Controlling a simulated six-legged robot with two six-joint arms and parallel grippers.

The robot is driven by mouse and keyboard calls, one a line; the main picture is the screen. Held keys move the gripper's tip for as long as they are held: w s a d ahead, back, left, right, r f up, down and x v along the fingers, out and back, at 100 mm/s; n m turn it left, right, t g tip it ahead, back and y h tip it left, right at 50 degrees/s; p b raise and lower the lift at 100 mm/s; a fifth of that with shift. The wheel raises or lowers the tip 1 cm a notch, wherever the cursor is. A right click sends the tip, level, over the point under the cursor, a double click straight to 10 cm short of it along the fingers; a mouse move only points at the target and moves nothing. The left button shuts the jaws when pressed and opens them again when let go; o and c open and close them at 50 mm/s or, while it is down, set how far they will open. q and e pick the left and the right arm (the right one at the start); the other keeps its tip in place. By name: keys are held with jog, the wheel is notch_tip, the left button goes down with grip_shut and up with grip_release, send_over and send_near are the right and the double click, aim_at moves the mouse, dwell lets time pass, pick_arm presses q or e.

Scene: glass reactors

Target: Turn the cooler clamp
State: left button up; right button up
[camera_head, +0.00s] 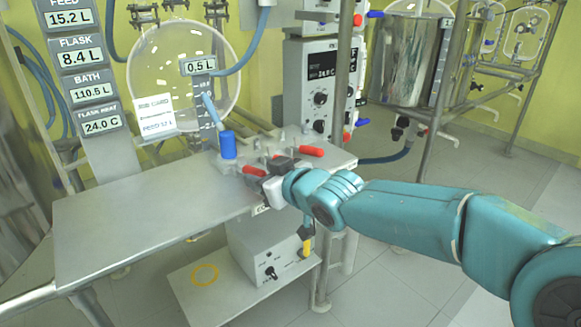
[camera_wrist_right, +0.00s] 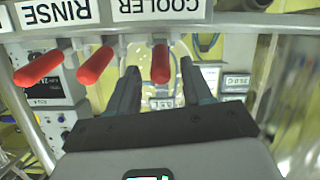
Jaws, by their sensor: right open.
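In the right wrist view, a label reading COOLER (camera_wrist_right: 158,9) sits upside down on a pale rail. A red clamp handle (camera_wrist_right: 160,64) hangs under it. My right gripper (camera_wrist_right: 160,85) is open, with one finger on each side of this handle; I cannot tell whether they touch it. Two more red handles, a middle one (camera_wrist_right: 97,66) and a left one near the RINSE label (camera_wrist_right: 38,68), lie outside the fingers. In the head view, my right gripper (camera_head: 278,168) is at the clamp block on the bench's right end, hiding part of it. My left gripper is not in view.
A blue cylinder (camera_head: 228,146) stands left of the clamps. The metal bench top (camera_head: 140,205) is bare to the left. A control box (camera_head: 268,250) sits on a lower shelf. A round glass vessel (camera_head: 182,65), a tall instrument cabinet (camera_head: 318,85) and a post stand behind.

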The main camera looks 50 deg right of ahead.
jog(key=p+v, duration=0.7)
jog(key=v, duration=0.4)
jog(key=shift+s, duration=0.2)
jog(key=shift+a, duration=0.1)
